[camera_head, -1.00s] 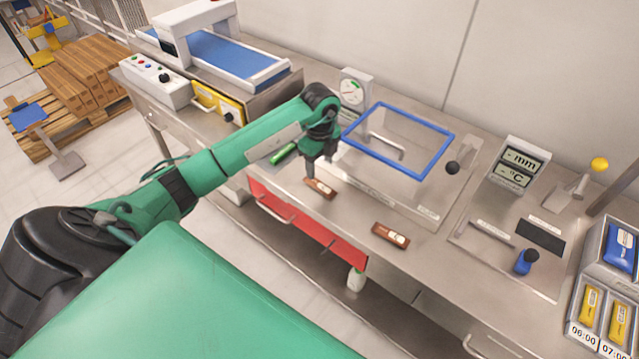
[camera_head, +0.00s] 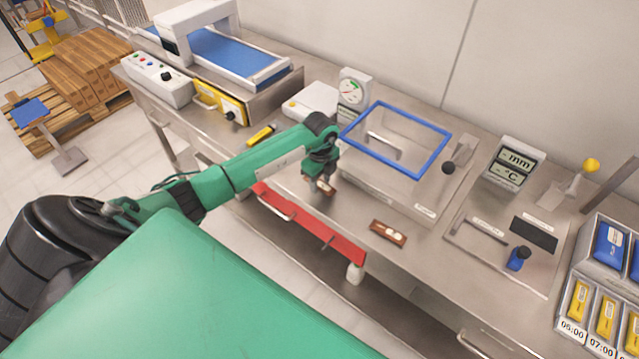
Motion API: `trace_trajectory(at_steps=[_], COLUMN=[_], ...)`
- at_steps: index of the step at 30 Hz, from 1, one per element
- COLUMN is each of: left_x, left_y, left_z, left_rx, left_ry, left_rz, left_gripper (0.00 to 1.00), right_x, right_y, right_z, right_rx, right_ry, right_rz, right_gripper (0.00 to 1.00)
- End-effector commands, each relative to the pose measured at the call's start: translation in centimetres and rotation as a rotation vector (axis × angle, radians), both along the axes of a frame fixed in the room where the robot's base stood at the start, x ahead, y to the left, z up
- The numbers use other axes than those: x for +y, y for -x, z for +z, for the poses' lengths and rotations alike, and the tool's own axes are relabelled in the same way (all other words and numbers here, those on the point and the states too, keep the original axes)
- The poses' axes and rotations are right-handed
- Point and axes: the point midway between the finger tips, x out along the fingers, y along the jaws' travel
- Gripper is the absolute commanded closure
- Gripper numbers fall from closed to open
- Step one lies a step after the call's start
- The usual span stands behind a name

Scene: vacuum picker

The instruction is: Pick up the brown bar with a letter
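A brown bar (camera_head: 325,187) with a white label is at my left gripper (camera_head: 319,181), near the front edge of the bench and left of centre. The gripper's dark fingers hide part of this bar and appear shut on it; the fingertips are small in the picture. A second brown bar (camera_head: 388,233) with a light label lies flat on the bench to the right, apart from the gripper. The letters on the labels are too small to read. My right gripper is out of view.
A blue-framed clear panel (camera_head: 437,152) stands behind the bars. A round dial gauge (camera_head: 353,88) is behind the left arm. A yellow-handled tool (camera_head: 262,134) lies left. Bare bench surrounds the second bar.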

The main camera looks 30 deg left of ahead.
Motion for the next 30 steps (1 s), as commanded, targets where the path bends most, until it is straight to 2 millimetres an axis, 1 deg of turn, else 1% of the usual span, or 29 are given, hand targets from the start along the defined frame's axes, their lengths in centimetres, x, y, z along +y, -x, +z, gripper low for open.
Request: trace_trajectory(at_steps=[1, 5, 14, 17, 20, 23, 26, 30], left_x=[0.0, 0.0, 0.0, 0.1, 0.0, 0.0, 0.1, 0.1], left_y=[0.0, 0.0, 0.0, -0.1, -0.1, -0.1, -0.2, -0.2], left_z=[0.0, 0.0, 0.1, 0.5, 1.4, 2.9, 5.2, 9.5], left_rx=[0.000, 0.000, -0.001, -0.002, -0.003, -0.004, -0.007, -0.009], left_ry=[0.000, 0.000, 0.000, -0.001, 0.000, -0.002, -0.001, -0.001], left_rz=[0.000, 0.000, 0.000, 0.001, 0.000, -0.002, -0.001, -0.001], left_gripper=[0.67, 0.93, 0.94, 0.94, 0.94, 0.94, 0.94, 0.94], right_x=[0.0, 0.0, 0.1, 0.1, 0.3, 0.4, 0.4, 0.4], right_y=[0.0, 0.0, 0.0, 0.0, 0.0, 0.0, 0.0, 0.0], right_z=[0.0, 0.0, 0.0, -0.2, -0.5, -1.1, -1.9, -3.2], right_rx=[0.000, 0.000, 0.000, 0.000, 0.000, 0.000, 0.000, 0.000], right_ry=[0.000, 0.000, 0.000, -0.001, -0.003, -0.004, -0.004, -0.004], right_rz=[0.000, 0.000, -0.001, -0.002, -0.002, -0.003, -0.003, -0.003], right_gripper=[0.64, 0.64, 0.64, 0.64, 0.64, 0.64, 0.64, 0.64])
